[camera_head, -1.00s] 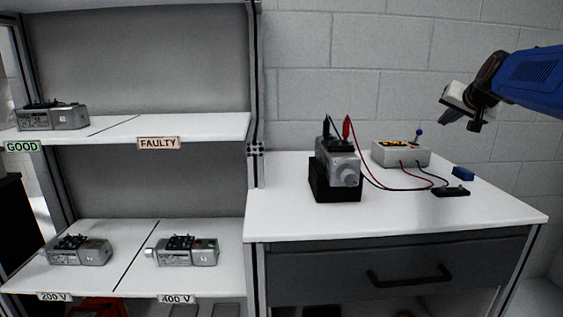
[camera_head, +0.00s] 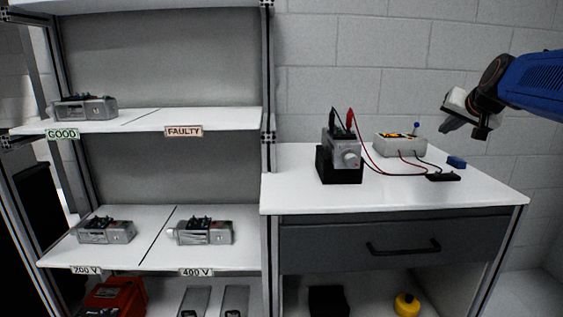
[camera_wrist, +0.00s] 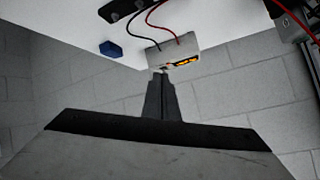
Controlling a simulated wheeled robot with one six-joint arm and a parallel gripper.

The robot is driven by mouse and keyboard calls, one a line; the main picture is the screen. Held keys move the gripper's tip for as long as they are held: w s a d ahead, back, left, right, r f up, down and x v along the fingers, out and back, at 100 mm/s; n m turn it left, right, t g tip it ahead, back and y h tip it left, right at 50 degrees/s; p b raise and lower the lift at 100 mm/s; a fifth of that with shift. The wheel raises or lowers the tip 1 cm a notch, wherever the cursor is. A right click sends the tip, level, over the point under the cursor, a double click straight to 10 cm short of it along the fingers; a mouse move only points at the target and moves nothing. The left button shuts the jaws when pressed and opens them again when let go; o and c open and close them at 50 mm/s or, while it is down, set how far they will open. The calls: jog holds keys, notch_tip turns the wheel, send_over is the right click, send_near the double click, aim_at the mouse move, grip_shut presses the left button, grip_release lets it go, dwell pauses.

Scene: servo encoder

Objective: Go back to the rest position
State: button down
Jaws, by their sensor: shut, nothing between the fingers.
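My gripper (camera_head: 463,131) is at the right of the head view, raised above the right part of the workbench (camera_head: 290,190). It is shut and empty. Its closed fingers (camera_wrist: 162,98) point toward the tester box in the wrist view. The beige tester box (camera_head: 400,145) with a blue-topped lever stands on the bench, apart from the gripper. A grey servo motor (camera_head: 345,150) sits in a black holder (camera_head: 340,170) on the bench, with a black and a red probe at its top.
A shelf unit at the left holds a motor (camera_head: 85,107) above the GOOD label, and motors on the 200 V (camera_head: 106,231) and 400 V (camera_head: 203,231) sections. The FAULTY section (camera_head: 205,117) is bare. A blue block (camera_head: 456,162) and black bar (camera_head: 443,177) lie on the bench.

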jog(key=s+a+f+n+g+y, duration=0.1)
jog(key=s+a+f+n+g, duration=0.1)
jog(key=s+a+f, duration=0.6)
jog(key=s+a+f+n+g+y, duration=0.1)
jog(key=s+a+f, duration=0.55)
jog(key=s, duration=0.35)
jog(key=s+a+f+n+g, duration=0.3)
jog(key=s+f, duration=1.3)
jog(key=s, duration=0.2)
jog(key=shift+s+f, duration=0.15)
jog(key=shift+f, duration=0.05)
